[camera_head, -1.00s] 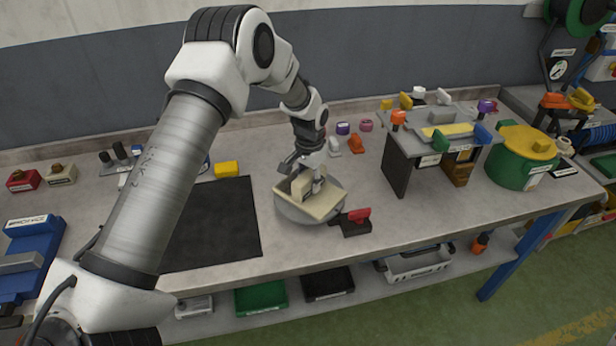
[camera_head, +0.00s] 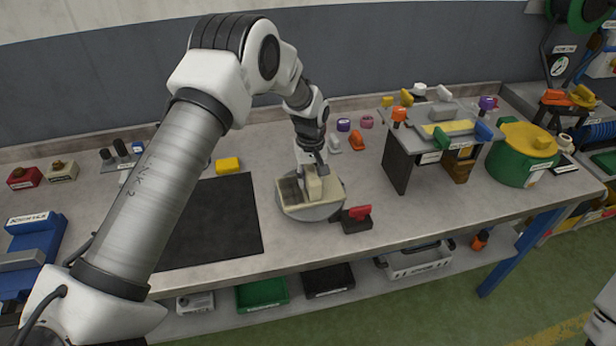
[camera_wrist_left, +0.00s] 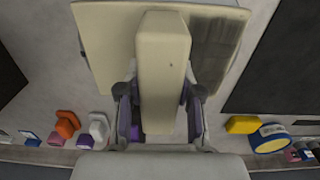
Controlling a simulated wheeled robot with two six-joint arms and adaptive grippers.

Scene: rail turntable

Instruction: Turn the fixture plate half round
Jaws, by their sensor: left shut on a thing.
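The cream fixture plate (camera_head: 291,193) lies on a round grey turntable (camera_head: 318,213) on the bench. A cream upright block (camera_head: 313,184) stands on the plate, with a darker grey-brown patch on the plate beside it. My left gripper (camera_head: 312,168) comes down from above and is shut on this block. In the left wrist view the block (camera_wrist_left: 163,70) sits between the two fingers (camera_wrist_left: 160,105), and the plate (camera_wrist_left: 105,40) spreads out beyond it. My right gripper is not in view.
A black mat (camera_head: 215,225) lies to the left. A raised grey stand (camera_head: 440,125) and a green pot (camera_head: 522,155) are to the right. A yellow block (camera_head: 228,166) lies behind the mat.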

